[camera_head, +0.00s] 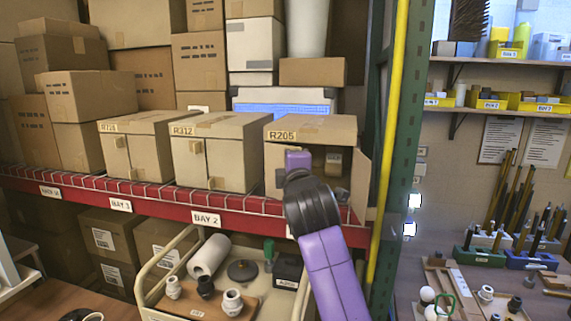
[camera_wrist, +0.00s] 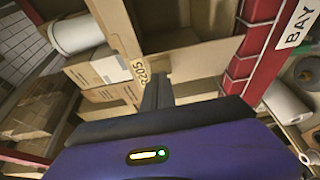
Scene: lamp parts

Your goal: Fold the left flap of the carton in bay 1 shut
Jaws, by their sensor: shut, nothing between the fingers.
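A tan panel that looks like the left flap (camera_head: 274,165) shows at the left of the opening, partly behind my gripper (camera_head: 298,160). In the wrist view the picture is rolled, and this panel (camera_wrist: 200,62) lies just beyond my gripper's fingertips (camera_wrist: 158,82). The fingers are together and empty, close to the panel; I cannot tell whether they touch.
Closed cartons R312 (camera_head: 218,150) and another (camera_head: 138,145) stand to the left. A green upright with a yellow pole (camera_head: 390,130) is close on the right. A cart (camera_head: 165,275) with a paper roll and lamp parts stands below the shelf.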

